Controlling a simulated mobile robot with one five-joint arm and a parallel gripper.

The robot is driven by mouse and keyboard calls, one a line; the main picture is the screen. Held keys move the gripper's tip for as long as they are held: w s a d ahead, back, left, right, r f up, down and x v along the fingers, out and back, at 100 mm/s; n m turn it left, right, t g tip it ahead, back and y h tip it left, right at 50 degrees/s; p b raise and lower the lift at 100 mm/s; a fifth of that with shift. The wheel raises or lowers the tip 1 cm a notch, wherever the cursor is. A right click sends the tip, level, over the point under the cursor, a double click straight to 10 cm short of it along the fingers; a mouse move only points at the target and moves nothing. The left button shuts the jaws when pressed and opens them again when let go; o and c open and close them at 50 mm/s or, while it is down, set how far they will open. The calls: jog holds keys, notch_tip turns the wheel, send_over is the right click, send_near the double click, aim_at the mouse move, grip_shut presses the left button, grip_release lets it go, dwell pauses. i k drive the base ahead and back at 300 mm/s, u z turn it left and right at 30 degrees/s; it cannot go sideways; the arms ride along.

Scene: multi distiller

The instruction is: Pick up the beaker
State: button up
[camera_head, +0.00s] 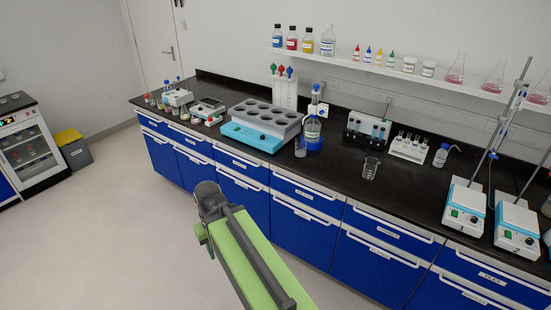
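A clear glass beaker (370,168) stands upright on the black bench top, near its front edge, right of the middle of the view. It looks empty. A second small clear vessel (300,147), also beaker-like, stands further left beside a blue-based bottle. My green and dark grey arm reaches up from the bottom of the view and ends at a dark joint in front of the blue drawers, well left of the glass beaker. My gripper cannot be made out; the arm hides what lies behind and below it.
A blue-and-grey block with round wells (263,120) sits on the bench left of the beaker. Tube racks (408,149) stand behind it, a wash bottle (441,155) and two stirrers with stands (464,210) to its right. Bench space around the beaker is clear. The left floor is open.

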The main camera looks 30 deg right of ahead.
aim_at(301, 147)
jog(key=z, duration=0.05)
jog(key=i, duration=2.15)
jog(key=z, duration=0.25)
jog(key=k, duration=0.85)
jog(key=z, duration=0.2)
jog(key=i, duration=0.85)
jog(key=u, duration=0.05)
